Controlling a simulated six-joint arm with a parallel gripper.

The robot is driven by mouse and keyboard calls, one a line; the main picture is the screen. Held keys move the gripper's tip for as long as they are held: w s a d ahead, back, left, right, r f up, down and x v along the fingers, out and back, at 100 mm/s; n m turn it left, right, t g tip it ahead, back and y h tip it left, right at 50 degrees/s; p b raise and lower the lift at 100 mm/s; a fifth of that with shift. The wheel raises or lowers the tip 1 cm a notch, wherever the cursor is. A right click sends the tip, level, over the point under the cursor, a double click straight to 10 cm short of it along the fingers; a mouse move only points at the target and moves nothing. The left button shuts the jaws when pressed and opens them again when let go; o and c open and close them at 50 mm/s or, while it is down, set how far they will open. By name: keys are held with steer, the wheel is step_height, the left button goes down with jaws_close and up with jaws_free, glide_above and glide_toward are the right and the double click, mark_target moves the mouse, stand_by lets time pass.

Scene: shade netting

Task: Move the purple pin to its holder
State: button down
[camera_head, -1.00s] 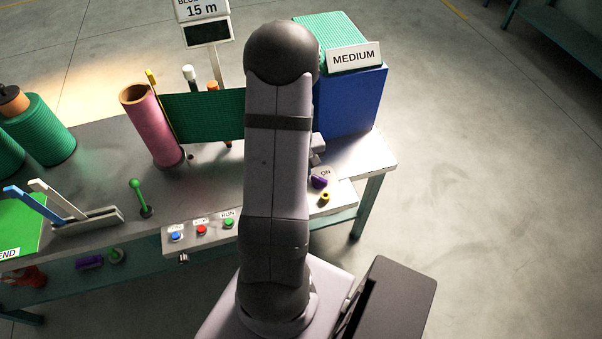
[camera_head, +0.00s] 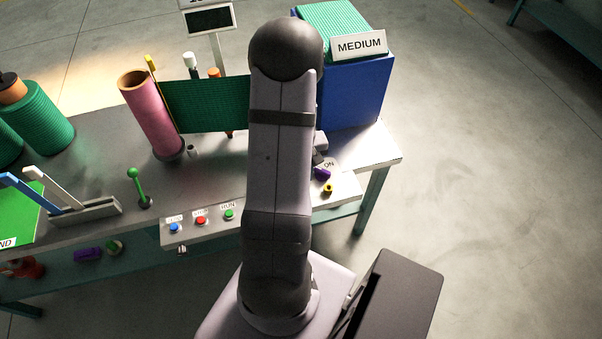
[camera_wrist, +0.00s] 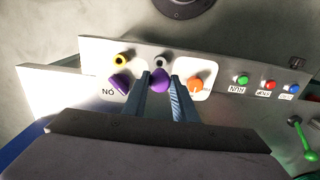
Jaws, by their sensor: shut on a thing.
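In the wrist view my gripper (camera_wrist: 160,82) has its two blue-grey fingers closed around a purple pin (camera_wrist: 160,78), whose rounded end shows between the fingertips. A small grey ring (camera_wrist: 160,61) lies just beyond it on the panel; I cannot tell whether the pin touches the panel. A second purple piece (camera_wrist: 120,84) stands left of the fingers by the ON label, and shows in the head view (camera_head: 322,174). Which fitting is the pin's holder is not clear.
A yellow ring (camera_wrist: 121,60) and an orange knob (camera_wrist: 196,85) sit close on either side. Green (camera_wrist: 243,80), red and blue buttons line the panel. A blue block (camera_head: 352,95) with a MEDIUM sign and a pink tube (camera_head: 150,120) stand behind on the bench.

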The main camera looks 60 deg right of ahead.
steer(key=shift+f+b, duration=1.25)
steer(key=shift+f, duration=0.65)
steer(key=shift+f+b, duration=0.85)
steer(key=shift+f, duration=0.85)
stand_by(0.6)
steer(key=c, duration=1.4)
jaws_free()
steer(key=shift+o, duration=0.2)
steer(key=shift+r, duration=0.1)
steer(key=shift+r+b, duration=0.55)
steer(key=shift+r, duration=3)
steer(key=shift+m, duration=0.3)
